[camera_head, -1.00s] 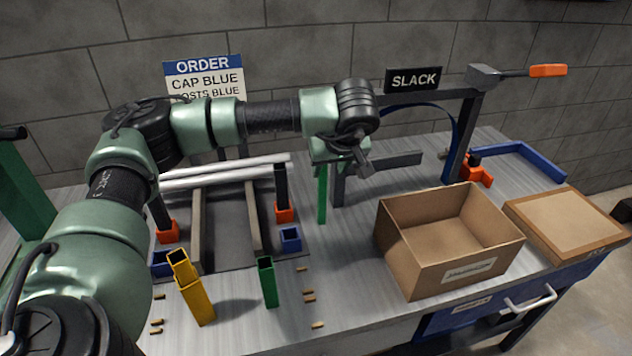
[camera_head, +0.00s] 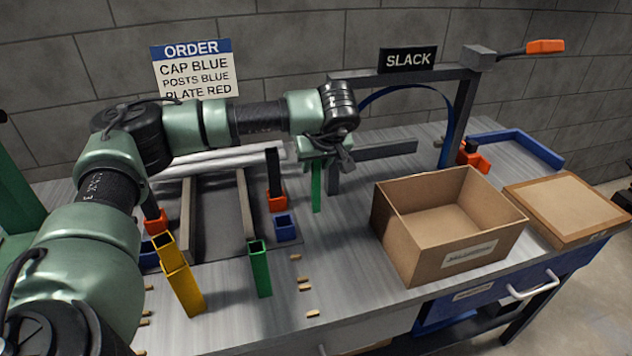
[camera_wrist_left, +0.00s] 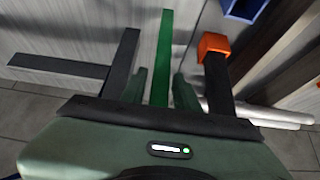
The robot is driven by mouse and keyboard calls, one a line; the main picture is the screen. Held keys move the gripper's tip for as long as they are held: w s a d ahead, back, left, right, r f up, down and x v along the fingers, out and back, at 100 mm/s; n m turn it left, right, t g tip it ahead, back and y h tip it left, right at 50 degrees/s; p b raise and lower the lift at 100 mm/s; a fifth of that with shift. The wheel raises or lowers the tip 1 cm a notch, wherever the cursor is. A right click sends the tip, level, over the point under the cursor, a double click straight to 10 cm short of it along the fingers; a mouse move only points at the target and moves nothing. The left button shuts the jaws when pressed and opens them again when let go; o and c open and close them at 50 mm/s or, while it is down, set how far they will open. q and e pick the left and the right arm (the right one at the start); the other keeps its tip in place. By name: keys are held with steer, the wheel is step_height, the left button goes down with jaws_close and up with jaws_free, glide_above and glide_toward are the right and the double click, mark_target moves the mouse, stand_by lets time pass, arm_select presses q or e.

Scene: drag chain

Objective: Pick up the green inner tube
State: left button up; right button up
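The green inner tube (camera_head: 317,186) is a slim upright bar beside a dark post, below my left gripper (camera_head: 326,160). In the left wrist view the tube (camera_wrist_left: 163,50) runs between the two dark green fingers of my left gripper (camera_wrist_left: 160,90). The fingers stand apart, with a visible gap on the tube's left side and a small one on its right. A wider, hollow green tube (camera_head: 260,272) stands upright nearer the front edge. My right gripper is not in view.
A yellow tube pair (camera_head: 185,285) stands left of the hollow green tube. A blue square socket (camera_head: 286,228) and an orange-based post (camera_head: 277,198) are close by. A cardboard box (camera_head: 440,262) stands to the right. An order sign (camera_head: 195,72) hangs behind.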

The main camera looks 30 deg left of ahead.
arm_select(q)
jaws_close()
stand_by(1.2)
